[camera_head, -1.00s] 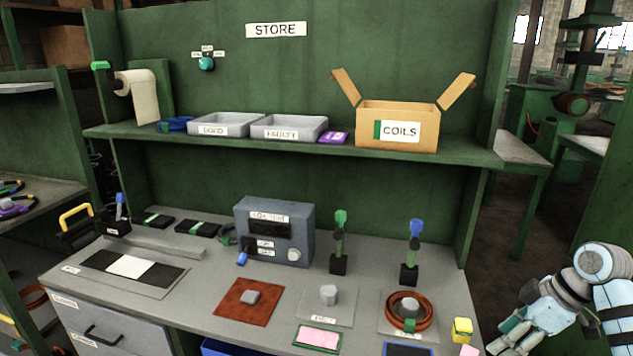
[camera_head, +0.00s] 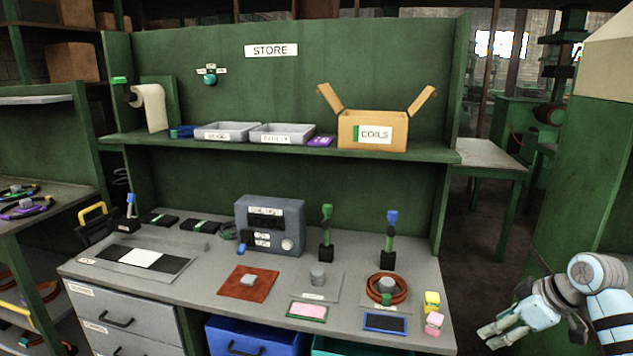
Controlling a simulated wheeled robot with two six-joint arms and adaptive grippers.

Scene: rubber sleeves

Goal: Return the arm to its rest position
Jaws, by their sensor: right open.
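My right arm (camera_head: 590,290) comes in at the lower right corner, folded beside the bench. Its gripper (camera_head: 492,336) points down and to the left with its fingers apart. It is empty and clear of the bench's right end. The workbench (camera_head: 215,262) stands to the left of it, with a coil of brown-red tubing (camera_head: 371,290) around a grey peg near its right end. My left gripper does not show.
Yellow (camera_head: 432,302) and pink (camera_head: 434,323) blocks sit at the bench's right front corner, nearest the gripper. Two posts, green-topped (camera_head: 327,230) and blue-topped (camera_head: 391,235), stand behind. The COILS box (camera_head: 350,130) is on the shelf. Open floor (camera_head: 480,240) lies right of the bench.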

